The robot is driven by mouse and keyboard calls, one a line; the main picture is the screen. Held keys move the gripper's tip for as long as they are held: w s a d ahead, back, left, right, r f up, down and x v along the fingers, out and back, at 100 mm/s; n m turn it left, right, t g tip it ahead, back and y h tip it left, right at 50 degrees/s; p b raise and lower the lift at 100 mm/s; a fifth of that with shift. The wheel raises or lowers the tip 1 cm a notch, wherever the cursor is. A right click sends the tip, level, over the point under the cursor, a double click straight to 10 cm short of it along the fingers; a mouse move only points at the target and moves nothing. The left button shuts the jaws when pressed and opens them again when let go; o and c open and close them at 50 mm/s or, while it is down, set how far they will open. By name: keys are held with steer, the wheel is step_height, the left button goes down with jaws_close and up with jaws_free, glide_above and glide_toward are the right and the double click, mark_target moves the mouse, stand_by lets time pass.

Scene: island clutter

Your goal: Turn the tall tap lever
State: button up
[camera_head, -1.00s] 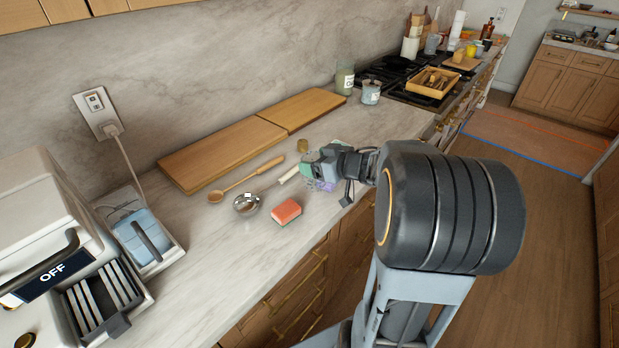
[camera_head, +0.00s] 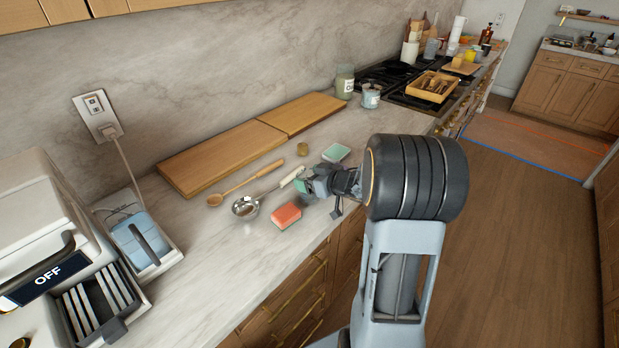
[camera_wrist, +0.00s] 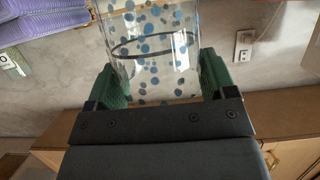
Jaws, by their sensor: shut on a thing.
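No tap or tap lever shows clearly in either view. In the wrist view, my gripper (camera_wrist: 158,88) has its two green pads on either side of a clear tumbler (camera_wrist: 150,45) with blue dots, and it is shut on that tumbler. A dark ring shows through the clear wall. In the head view, my gripper (camera_head: 312,184) is over the counter's front part, beside the ladle's pale handle and right of the red sponge. The tumbler is too small and too covered by the gripper to make out there.
On the counter (camera_head: 215,268) lie a ladle (camera_head: 246,207), a wooden spoon (camera_head: 240,184), a red sponge (camera_head: 286,215), a green sponge (camera_head: 336,152) and cutting boards (camera_head: 225,152). Jars (camera_head: 370,97) and a hob stand further back. A toaster-like appliance (camera_head: 35,215) stands left. Bare counter lies at front left.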

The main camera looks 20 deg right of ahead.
steer(key=shift+f, duration=0.2)
steer(key=o, duration=1.4)
steer(key=shift+b, duration=0.4)
steer(key=v, duration=1.3)
steer(key=w+r+m+t+h, duration=0.1)
steer(key=w+r+m+h, duration=0.1)
steer(key=w+r+h, duration=0.3)
steer(key=s+a+f+m+g+h, duration=0.1)
steer(key=s+a+f+m+g, duration=0.1)
steer(key=s+a+f+g, duration=0.3)
steer(key=s+a+g, duration=0.4)
steer(key=s+a, duration=0.7)
steer(key=shift+s+m+g+p, duration=0.25)
steer(key=shift+m+g+p, duration=0.1)
steer(key=shift+m+g, duration=0.05)
